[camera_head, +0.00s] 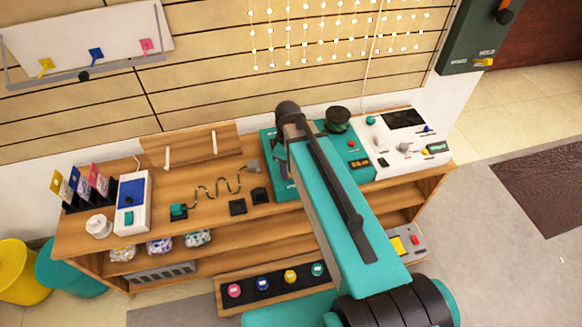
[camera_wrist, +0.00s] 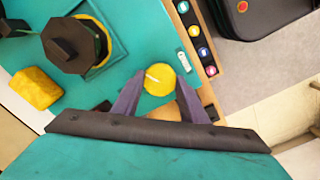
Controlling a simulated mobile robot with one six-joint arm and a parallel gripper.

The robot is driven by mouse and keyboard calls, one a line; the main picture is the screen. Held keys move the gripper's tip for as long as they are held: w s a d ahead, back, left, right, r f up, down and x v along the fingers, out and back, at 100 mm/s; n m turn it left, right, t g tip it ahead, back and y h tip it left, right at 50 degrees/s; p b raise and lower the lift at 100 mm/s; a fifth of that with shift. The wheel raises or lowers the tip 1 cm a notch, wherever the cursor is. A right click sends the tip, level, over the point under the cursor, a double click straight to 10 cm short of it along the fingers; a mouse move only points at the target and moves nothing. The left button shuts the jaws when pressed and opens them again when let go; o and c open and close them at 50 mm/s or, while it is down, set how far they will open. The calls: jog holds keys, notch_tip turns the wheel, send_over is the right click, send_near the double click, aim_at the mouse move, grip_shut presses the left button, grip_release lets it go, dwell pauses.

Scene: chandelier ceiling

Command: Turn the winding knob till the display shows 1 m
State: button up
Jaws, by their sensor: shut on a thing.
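The winding knob (camera_wrist: 160,79) is a round yellow disc with a short white line across its face, in the middle of the wrist view. My gripper (camera_wrist: 159,82) is shut on it, with one grey-purple finger at each side. The knob sits on a teal machine (camera_wrist: 135,25), which in the head view is partly hidden behind my arm (camera_head: 330,185). A small dark display (camera_head: 360,163) with orange marks shows on the teal housing, too small to read.
A black octagonal piece (camera_wrist: 75,43) and a yellow block (camera_wrist: 36,89) are near my gripper. A white console (camera_head: 410,145) stands right of the machine on the wooden bench (camera_head: 120,235). A row of coloured discs (camera_head: 276,283) lies below.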

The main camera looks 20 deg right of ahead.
jog(key=m, duration=0.6)
jog(key=shift+w+a, duration=0.15)
jog(key=m, duration=0.5)
jog(key=shift+r+b, duration=0.1)
jog(key=shift+b, duration=0.3)
jog(key=shift+m, duration=0.3)
jog(key=o, duration=0.9)
jog(key=shift+o, duration=0.7)
jog(key=shift+r, duration=0.1)
notch_tip(320, 180, up, 14)
jog(key=b, duration=0.2)
jog(key=shift+f, duration=0.2)
